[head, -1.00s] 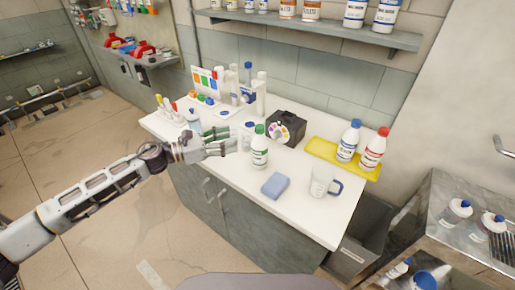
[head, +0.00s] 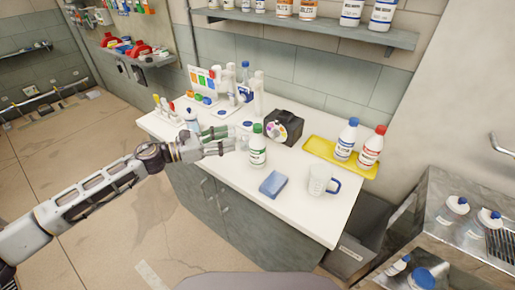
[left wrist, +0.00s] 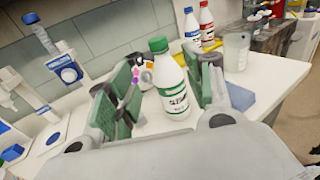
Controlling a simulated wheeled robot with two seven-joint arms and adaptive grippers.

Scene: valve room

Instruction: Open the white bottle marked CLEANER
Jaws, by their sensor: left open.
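A white bottle with a green cap and green label (head: 257,148) stands upright on the white counter; its lettering is too small to read for sure. It also shows in the left wrist view (left wrist: 175,90), cap on, between the two fingers. My left gripper (head: 230,139) is open, just left of this bottle in the head view, fingers pointing at it. In the left wrist view, my left gripper (left wrist: 163,62) has its green pads on either side of the bottle, with no clear contact. My right gripper is not in view.
A blue sponge (head: 273,184) and a clear mug (head: 319,181) stand nearer the front. A yellow tray (head: 322,150) holds a blue-capped bottle (head: 347,138) and a red-capped bottle (head: 371,147). A black box (head: 285,127) stands behind the green-capped bottle. The front-left counter is clear.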

